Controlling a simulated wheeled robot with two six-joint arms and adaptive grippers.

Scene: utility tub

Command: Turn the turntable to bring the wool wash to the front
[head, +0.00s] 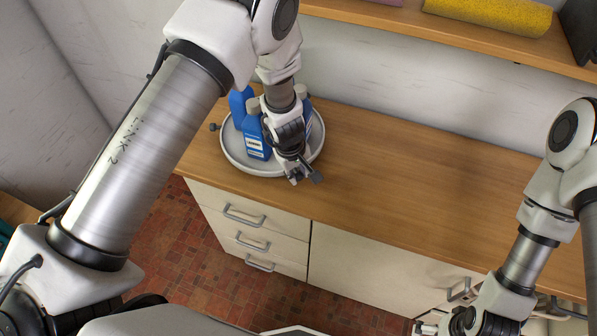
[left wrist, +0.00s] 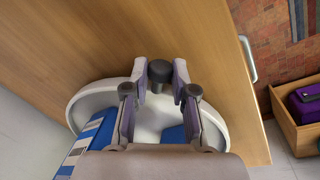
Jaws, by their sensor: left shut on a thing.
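The white round turntable (head: 236,158) stands on the wooden counter and carries several blue and white bottles. A blue bottle (head: 256,145) with a pale label stands toward its front left; I cannot read which bottle is the wool wash. My left gripper (head: 305,179) is at the turntable's front right edge, shut on a dark knob (left wrist: 160,72) at the rim. In the left wrist view the fingers stand on either side of this knob, and the turntable (left wrist: 92,97) lies beneath. My arm hides some bottles. My right gripper (head: 427,328) is low at the right, its jaws unclear.
Another dark knob (head: 214,127) sticks out at the turntable's left. The counter (head: 430,200) is clear to the right. A shelf (head: 450,35) with a yellow item (head: 490,12) runs above. Drawers (head: 250,225) are below. An open drawer or box (left wrist: 285,125) holds a purple thing.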

